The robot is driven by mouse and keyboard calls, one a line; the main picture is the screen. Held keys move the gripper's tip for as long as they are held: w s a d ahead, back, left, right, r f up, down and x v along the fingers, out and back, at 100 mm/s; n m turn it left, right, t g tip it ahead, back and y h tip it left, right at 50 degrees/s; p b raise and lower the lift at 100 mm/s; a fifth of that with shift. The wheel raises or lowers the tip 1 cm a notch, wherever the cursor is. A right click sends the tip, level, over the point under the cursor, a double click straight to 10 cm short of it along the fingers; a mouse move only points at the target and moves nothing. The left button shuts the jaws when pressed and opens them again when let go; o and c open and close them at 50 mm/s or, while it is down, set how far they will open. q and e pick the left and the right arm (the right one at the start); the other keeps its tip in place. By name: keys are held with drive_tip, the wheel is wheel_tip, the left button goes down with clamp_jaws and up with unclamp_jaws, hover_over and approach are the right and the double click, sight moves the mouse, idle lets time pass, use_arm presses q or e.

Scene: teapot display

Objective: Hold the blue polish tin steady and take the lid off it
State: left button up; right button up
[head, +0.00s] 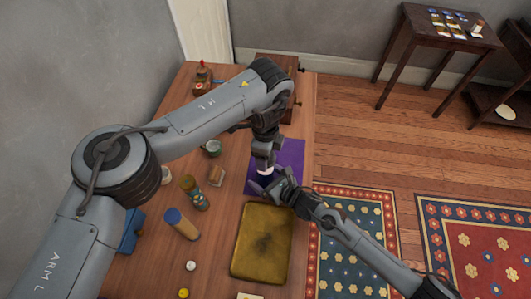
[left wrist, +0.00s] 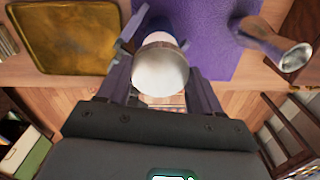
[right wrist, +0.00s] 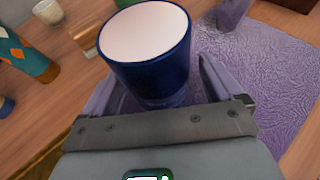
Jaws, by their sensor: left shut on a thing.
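The blue polish tin (right wrist: 150,68) stands upright on the purple mat in the right wrist view, its round top pale cream inside a blue rim. My right gripper (right wrist: 160,85) is open, with fingers spread on either side of the tin; a gap shows at its right. My left gripper (left wrist: 160,85) is shut on a pale, silvery round piece that looks like the lid (left wrist: 160,72). Part of the blue tin shows behind that piece. In the head view my left gripper (head: 264,160) and right gripper (head: 268,186) are close together, and the arms hide much of the tin.
The purple mat (head: 290,160) lies near the table's right edge. A brass tray (head: 262,245) lies just below it. A shiny metal piece (left wrist: 290,56) stands near the tin.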

use_arm(q)
drive_tip(key=shift+r, duration=0.15)
use_arm(e)
drive_tip(key=shift+s+d+r, duration=0.25)
drive_tip(key=shift+s+d, duration=0.05)
drive_tip(key=shift+d, duration=0.05)
use_arm(q)
drive_tip(key=shift+r+p, duration=0.85)
drive_tip(key=shift+p, duration=0.15)
use_arm(e)
drive_tip(key=v, duration=1)
drive_tip(key=shift+s+d, duration=0.1)
drive_tip(key=shift+d, duration=0.05)
drive_tip(key=shift+s+d+r, duration=0.15)
drive_tip(key=shift+s+d, duration=0.05)
drive_tip(key=shift+s, duration=0.1)
